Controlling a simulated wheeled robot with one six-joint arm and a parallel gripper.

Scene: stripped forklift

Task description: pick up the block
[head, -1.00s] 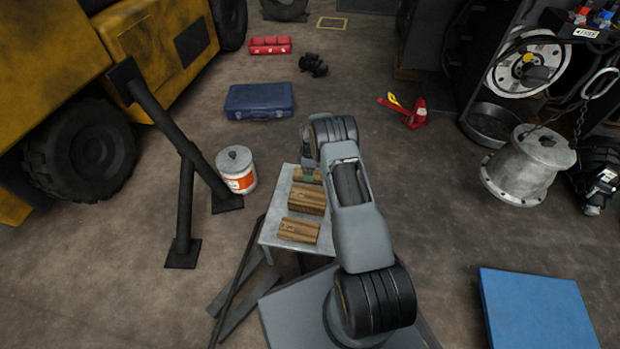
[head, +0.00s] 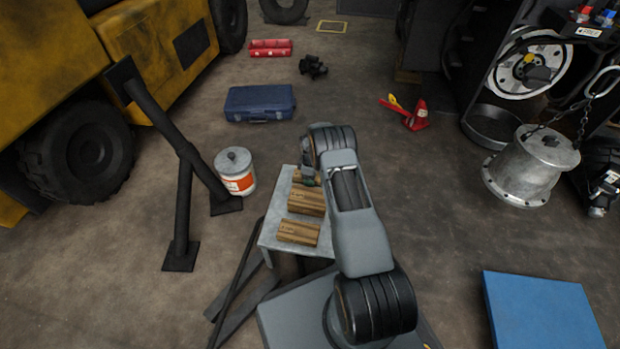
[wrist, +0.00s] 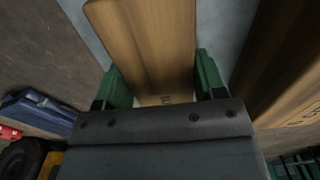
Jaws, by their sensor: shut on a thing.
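Wooden blocks rest on a small grey table (head: 270,238) in the head view. My gripper (head: 308,180) is at the table's far end, partly hidden by my arm. In the wrist view, the green fingers of my gripper (wrist: 160,80) stand on either side of a long wooden block (wrist: 148,40) and are shut on it. This is the far block, of which only a small part (head: 298,175) shows in the head view. I cannot tell whether it is clear of the tabletop. The middle block (head: 306,202) lies just nearer and also shows at the right of the wrist view (wrist: 290,60).
A third block (head: 298,233) lies on the table's near part. A white bucket (head: 236,172) and black stand (head: 185,150) are left of the table. A blue toolbox (head: 260,103) lies beyond. Open floor is to the right, up to a blue panel (head: 540,312).

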